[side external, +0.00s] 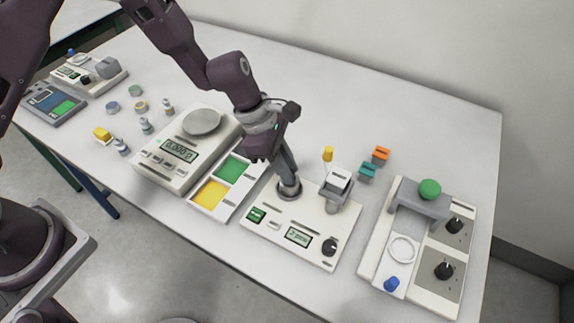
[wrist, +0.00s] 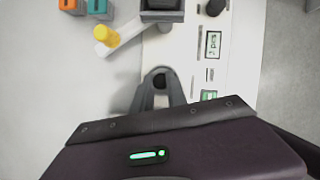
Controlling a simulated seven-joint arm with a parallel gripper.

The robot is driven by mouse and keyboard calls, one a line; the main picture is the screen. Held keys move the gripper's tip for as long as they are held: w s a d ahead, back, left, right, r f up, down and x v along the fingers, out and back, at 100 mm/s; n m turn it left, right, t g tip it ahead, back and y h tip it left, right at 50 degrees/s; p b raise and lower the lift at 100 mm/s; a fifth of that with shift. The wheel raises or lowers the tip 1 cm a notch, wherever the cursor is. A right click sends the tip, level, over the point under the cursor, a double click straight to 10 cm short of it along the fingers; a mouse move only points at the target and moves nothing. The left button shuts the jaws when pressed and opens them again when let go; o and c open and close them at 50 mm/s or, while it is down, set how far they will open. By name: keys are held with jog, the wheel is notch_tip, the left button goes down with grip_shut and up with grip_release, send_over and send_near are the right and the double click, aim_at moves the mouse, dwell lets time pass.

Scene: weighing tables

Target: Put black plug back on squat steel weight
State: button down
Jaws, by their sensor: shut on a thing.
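My gripper (side external: 289,184) points down over a round dark grey spot on the white counting device (side external: 262,222). In the wrist view its fingers (wrist: 158,74) are closed together around a small black piece, which looks like the black plug (wrist: 159,82). The fingers hide most of it in the side view. I cannot tell whether it touches the device. Several small grey weights stand at the left of the table, one (side external: 146,125) near the balance. I cannot tell which thing is the squat steel weight; it may be hidden under my gripper.
A balance (side external: 165,160) and a green and yellow tray (side external: 207,212) lie left of my gripper. A yellow knob (side external: 328,154), a teal block (side external: 367,173) and an orange block (side external: 381,155) stand behind the device. A larger apparatus (side external: 378,250) stands right. The back of the table is clear.

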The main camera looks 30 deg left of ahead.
dwell(0.4)
jog(key=c, duration=0.8)
grip_release()
jog(key=shift+o, duration=0.2)
jog(key=shift+r, duration=0.1)
jog(key=shift+r, duration=3.4)
jog(key=shift+c, duration=0.3)
grip_shut()
